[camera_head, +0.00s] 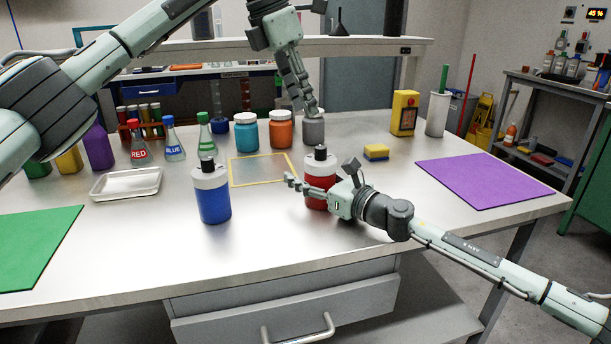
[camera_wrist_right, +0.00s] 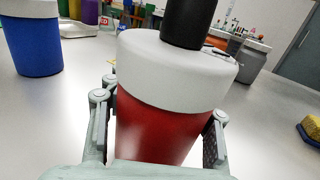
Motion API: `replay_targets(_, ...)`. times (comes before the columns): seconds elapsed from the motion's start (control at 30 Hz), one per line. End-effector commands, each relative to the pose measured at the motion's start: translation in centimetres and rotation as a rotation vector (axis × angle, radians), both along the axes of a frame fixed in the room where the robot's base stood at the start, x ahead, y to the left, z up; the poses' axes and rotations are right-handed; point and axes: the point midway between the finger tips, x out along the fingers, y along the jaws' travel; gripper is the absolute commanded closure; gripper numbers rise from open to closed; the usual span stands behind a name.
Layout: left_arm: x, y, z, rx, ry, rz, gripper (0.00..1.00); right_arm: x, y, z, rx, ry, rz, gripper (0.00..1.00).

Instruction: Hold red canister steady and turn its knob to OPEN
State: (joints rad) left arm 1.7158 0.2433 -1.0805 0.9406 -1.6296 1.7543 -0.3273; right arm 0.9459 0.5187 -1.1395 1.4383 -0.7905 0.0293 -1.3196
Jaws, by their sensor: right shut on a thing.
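The red canister (camera_head: 318,166) has a white top and a black knob (camera_head: 320,152) and stands upright on the metal table. My right gripper (camera_head: 305,190) is shut around its red body from the front right. In the right wrist view the canister (camera_wrist_right: 155,130) fills the space between the fingers, and its black knob (camera_wrist_right: 188,22) rises above the white lid. My left gripper (camera_head: 304,98) is in the air above and behind the canister, pointing down, near a grey-bodied jar. I cannot tell how far its fingers are apart. No OPEN marking is legible.
A blue canister (camera_head: 213,203) with a black knob stands left of the red one. A yellow-outlined square (camera_head: 258,180) lies behind them. Orange (camera_head: 281,134), teal (camera_head: 246,137) and grey (camera_head: 313,131) jars stand farther back. A yellow sponge (camera_head: 376,150) and purple mat (camera_head: 482,182) are to the right.

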Motion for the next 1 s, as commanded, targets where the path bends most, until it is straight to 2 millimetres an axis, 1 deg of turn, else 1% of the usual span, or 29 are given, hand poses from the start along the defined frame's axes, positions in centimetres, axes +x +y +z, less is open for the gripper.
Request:
replay_targets(0.03,0.0,0.0,0.0,0.0,0.0,0.0,0.66,-0.01,0.0,-0.02,0.0,0.0,0.0,0.7)
replay_targets(0.13,0.0,0.0,0.0,0.0,0.0,0.0,0.66,-0.01,0.0,-0.02,0.0,0.0,0.0,0.82)
replay_targets(0.3,0.0,0.0,0.0,0.0,0.0,0.0,0.66,-0.01,-0.01,-0.03,0.0,0.0,0.0,0.86)
replay_targets(0.53,0.0,0.0,0.0,0.0,0.0,0.0,0.66,-0.01,-0.01,-0.04,-0.001,0.001,0.0,0.9)
replay_targets(1.0,0.0,0.0,-0.01,0.0,0.0,0.0,0.66,-0.01,-0.01,-0.04,-0.001,0.001,0.0,0.9)
